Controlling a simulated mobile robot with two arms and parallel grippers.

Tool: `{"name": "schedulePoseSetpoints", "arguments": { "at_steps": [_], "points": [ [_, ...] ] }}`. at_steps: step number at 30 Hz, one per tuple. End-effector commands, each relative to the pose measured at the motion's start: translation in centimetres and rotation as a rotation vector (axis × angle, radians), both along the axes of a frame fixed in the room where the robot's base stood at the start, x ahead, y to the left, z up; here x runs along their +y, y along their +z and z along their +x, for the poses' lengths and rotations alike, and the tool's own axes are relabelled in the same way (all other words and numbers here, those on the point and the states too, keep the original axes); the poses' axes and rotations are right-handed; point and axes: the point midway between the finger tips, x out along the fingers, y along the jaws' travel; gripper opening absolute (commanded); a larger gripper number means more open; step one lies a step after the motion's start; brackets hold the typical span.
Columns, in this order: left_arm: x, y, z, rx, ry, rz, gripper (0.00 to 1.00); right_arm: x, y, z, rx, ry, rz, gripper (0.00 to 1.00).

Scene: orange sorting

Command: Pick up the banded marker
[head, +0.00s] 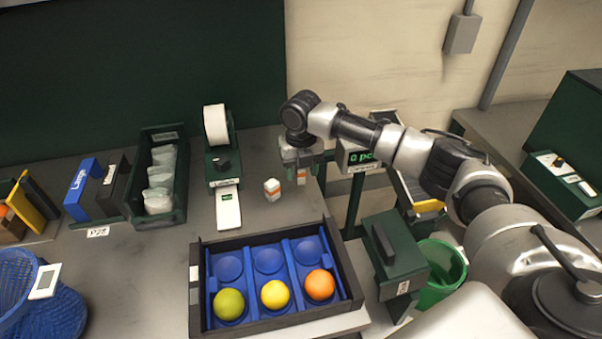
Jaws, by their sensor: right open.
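A small white block with an orange band (272,189), which looks like a banded marker, stands on the grey table behind the blue tray. A second small white and orange piece (301,176) shows just to its right, directly below my right gripper. My right gripper (303,166) is open and points down, with its fingers close around or just above this second piece; I cannot tell which. The gripper body hides part of that area. My left gripper is not in view.
A dark-framed blue tray (346,262) with green, yellow and orange fruits stands in front. A label printer (222,160) stands left of the markers, beside a green bin (180,200) of bags. A green counter display (358,158) stands close right of the gripper.

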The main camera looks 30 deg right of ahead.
Motion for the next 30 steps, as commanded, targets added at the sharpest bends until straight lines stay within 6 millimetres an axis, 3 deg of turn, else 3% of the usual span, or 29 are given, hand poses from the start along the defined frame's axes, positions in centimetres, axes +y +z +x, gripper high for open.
{"name": "schedulePoseSetpoints", "arguments": {
  "at_steps": [8, 18, 26, 30],
  "points": [
    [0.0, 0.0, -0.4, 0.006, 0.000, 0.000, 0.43, 0.0, -0.5, 0.0, 0.000, 0.001, 0.000, 0.52],
    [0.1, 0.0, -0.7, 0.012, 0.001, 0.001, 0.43, 0.0, -0.4, 0.0, 0.000, 0.001, 0.000, 0.02],
    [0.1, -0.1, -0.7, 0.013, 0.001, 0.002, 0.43, 0.0, -0.3, 0.0, -0.001, 0.001, 0.001, 0.00],
    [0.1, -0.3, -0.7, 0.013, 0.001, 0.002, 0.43, 0.0, 1.1, 0.1, -0.003, 0.001, 0.001, 0.00]
  ]
}}
